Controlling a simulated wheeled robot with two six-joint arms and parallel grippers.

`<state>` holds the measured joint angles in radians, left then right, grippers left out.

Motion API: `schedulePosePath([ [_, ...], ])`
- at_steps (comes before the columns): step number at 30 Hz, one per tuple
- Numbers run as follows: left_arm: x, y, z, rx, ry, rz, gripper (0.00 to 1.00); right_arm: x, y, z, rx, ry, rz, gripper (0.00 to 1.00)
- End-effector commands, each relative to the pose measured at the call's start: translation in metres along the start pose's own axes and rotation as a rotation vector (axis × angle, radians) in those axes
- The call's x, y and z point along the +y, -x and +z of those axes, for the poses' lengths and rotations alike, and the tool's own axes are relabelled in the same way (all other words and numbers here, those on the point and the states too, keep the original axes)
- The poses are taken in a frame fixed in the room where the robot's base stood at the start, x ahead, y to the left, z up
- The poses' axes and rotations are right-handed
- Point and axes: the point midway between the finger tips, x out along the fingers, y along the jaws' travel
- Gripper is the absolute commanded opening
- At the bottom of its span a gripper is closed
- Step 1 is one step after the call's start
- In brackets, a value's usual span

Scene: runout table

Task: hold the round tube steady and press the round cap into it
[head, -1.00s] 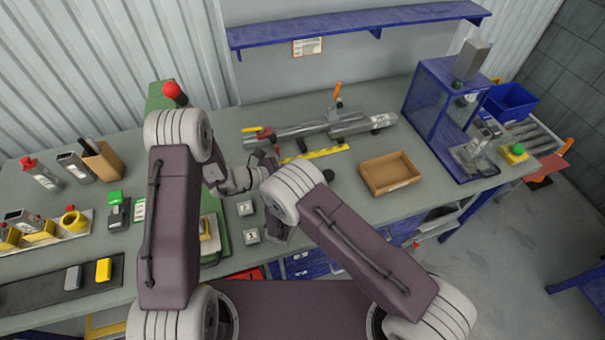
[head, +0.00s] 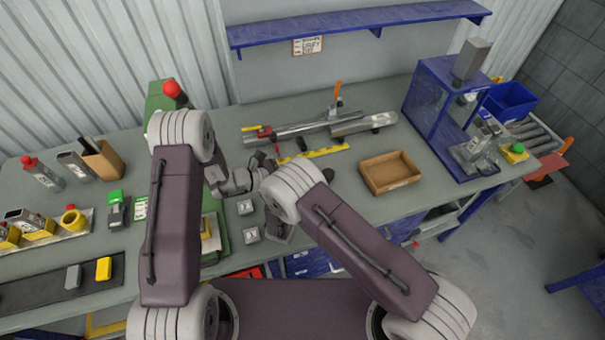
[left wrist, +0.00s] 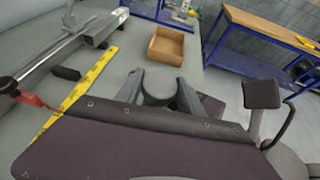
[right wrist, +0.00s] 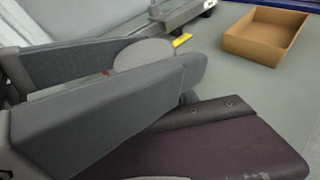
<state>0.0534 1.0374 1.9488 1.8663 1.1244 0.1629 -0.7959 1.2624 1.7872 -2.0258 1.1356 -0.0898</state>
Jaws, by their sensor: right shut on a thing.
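A long round grey tube (head: 295,131) lies along the back of the bench, with a thicker grey section at its right end. My right gripper (right wrist: 150,58) is shut on a grey round cap (right wrist: 143,55), which sits between its fingers. The cap also shows between two grey fingers in the left wrist view (left wrist: 158,85), apart from the tube. In the head view my right elbow hides most of this gripper. My left gripper (head: 266,159) is near the left part of the tube. Its fingertips are mostly hidden, so I cannot tell its opening or whether it touches the tube.
A yellow rule (head: 318,153) lies in front of the tube. An open cardboard box (head: 390,173) stands to the right, with a blue frame (head: 440,110) behind it. Two small grey blocks (head: 247,207) lie in front of my left wrist. The bench around the box is clear.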

Motion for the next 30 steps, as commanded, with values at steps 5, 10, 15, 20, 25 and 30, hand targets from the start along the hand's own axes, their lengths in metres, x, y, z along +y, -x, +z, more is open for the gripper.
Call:
schedulePosePath([
  [5,0.000,0.000,0.000,0.001,0.000,-0.001,0.67,0.000,0.000,0.001,-0.001,0.000,0.001,0.00],
  [10,0.000,0.004,0.000,0.001,0.000,-0.001,0.67,0.000,0.000,0.001,-0.001,-0.001,0.001,0.00],
  [15,0.001,0.038,0.000,0.001,0.001,0.005,0.67,0.000,0.000,0.001,-0.002,-0.001,0.000,0.00],
  [20,0.001,0.080,0.000,0.000,0.001,0.006,0.67,0.000,0.000,0.001,-0.001,-0.001,0.000,0.00],
  [25,0.001,0.110,0.000,-0.001,0.000,0.005,0.67,0.000,0.000,0.001,-0.001,-0.001,0.000,0.00],
  [30,0.001,0.120,0.000,-0.002,0.000,0.002,0.67,0.000,0.000,0.000,-0.001,-0.001,0.000,0.00],
])
